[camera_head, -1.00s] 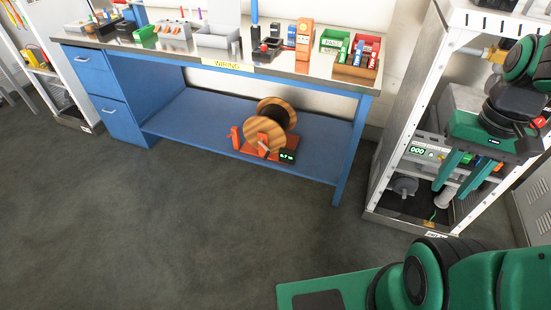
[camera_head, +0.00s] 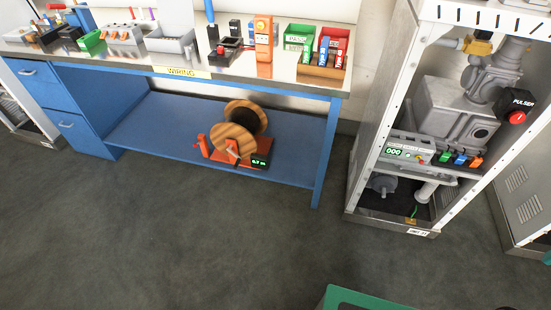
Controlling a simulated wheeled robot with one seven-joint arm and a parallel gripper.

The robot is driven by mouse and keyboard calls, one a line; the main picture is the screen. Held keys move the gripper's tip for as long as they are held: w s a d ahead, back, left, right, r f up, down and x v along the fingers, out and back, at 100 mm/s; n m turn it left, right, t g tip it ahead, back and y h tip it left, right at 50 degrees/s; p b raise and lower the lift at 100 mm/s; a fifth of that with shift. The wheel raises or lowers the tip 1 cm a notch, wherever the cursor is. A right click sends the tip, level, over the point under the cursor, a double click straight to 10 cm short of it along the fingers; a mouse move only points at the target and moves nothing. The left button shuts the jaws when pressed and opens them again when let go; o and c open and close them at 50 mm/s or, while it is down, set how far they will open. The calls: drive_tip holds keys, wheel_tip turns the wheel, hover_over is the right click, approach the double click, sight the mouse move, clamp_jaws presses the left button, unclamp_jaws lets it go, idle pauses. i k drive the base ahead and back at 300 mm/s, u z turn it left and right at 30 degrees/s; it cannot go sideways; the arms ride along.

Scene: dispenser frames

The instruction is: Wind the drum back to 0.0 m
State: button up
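The wooden cable drum (camera_head: 228,135) sits on an orange-red stand (camera_head: 221,157) on the blue lower shelf of the workbench. Its two round wooden flanges and a dark core show. A small crank (camera_head: 233,156) is at the front flange, partly hard to make out. A small black display (camera_head: 260,163) with green digits is at the stand's right; it seems to read 0.7 m. My gripper is not in view; only a green part of my body shows at the bottom edge.
The blue lower shelf (camera_head: 170,125) lies under the benchtop (camera_head: 280,78), which overhangs the drum. A blue bench leg (camera_head: 326,160) stands right of the drum. A metal rack (camera_head: 358,160) with machinery stands farther right. The grey floor (camera_head: 170,240) in front is clear.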

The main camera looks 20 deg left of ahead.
sight(246, 119)
drive_tip(key=z, duration=1.7)
drive_tip(key=k, duration=2.2)
drive_tip(key=u, duration=2.35)
drive_tip(key=i, duration=0.75)
drive_tip(key=u, duration=0.05)
